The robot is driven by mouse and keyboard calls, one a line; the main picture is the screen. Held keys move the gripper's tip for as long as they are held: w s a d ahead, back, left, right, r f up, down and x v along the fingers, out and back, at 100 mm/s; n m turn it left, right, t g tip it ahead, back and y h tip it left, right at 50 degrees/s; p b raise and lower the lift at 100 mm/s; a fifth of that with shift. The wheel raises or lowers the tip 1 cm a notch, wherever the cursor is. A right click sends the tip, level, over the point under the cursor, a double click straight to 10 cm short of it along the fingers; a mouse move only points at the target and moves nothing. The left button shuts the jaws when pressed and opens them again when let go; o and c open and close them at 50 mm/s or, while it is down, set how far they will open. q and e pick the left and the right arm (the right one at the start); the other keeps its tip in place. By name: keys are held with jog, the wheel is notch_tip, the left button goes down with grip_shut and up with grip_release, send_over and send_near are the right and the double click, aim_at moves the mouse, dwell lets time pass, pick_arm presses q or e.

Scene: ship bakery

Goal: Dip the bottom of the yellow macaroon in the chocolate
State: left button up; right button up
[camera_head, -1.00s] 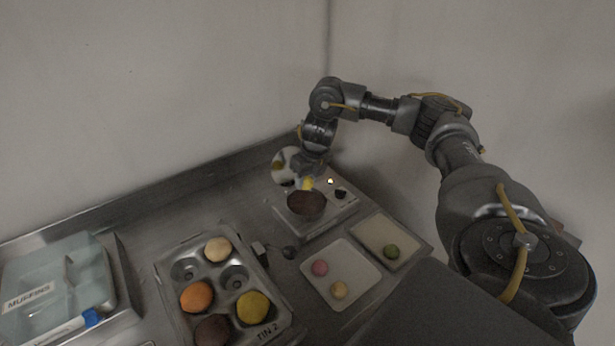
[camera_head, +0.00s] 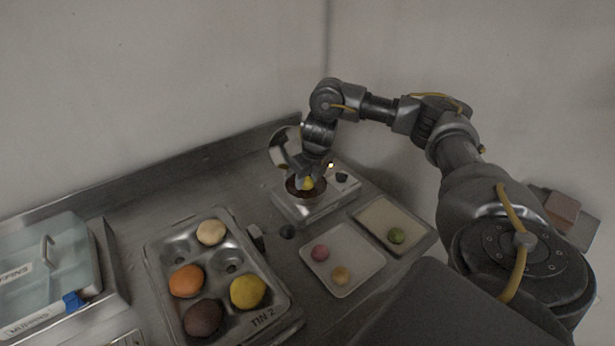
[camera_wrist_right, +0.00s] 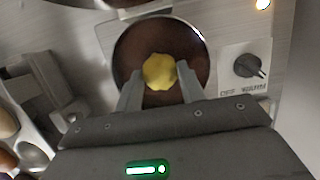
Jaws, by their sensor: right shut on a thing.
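The yellow macaroon (camera_head: 308,184) is between the fingers of my right gripper (camera_head: 304,180), over the bowl of dark chocolate. In the right wrist view the macaroon (camera_wrist_right: 160,71) sits in front of the two fingertips of the right gripper (camera_wrist_right: 160,84), with the chocolate (camera_wrist_right: 133,52) around it. The chocolate bowl (camera_head: 292,190) stands on a metal warmer (camera_head: 312,209). Whether the macaroon's underside touches the chocolate is hidden. My left gripper does not show.
A white tray (camera_head: 362,279) holds a pink and a tan macaroon. A second tray (camera_head: 373,217) holds a green one. A muffin tin (camera_head: 262,322) with several muffins stands left of them. A warmer knob (camera_wrist_right: 248,66) is right of the bowl. A clear muffin box (camera_head: 40,262) is far left.

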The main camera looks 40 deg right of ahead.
jog(key=shift+f+b, duration=0.3)
jog(key=shift+f, duration=0.35)
dwell(0.4)
jog(key=shift+r, duration=0.1)
dwell(1.0)
jog(key=shift+r+p, duration=1.7)
jog(key=shift+p, duration=0.05)
notch_tip(320, 180, up, 6)
jog(key=p, duration=0.6)
jog(key=shift+p, duration=0.3)
dwell(0.4)
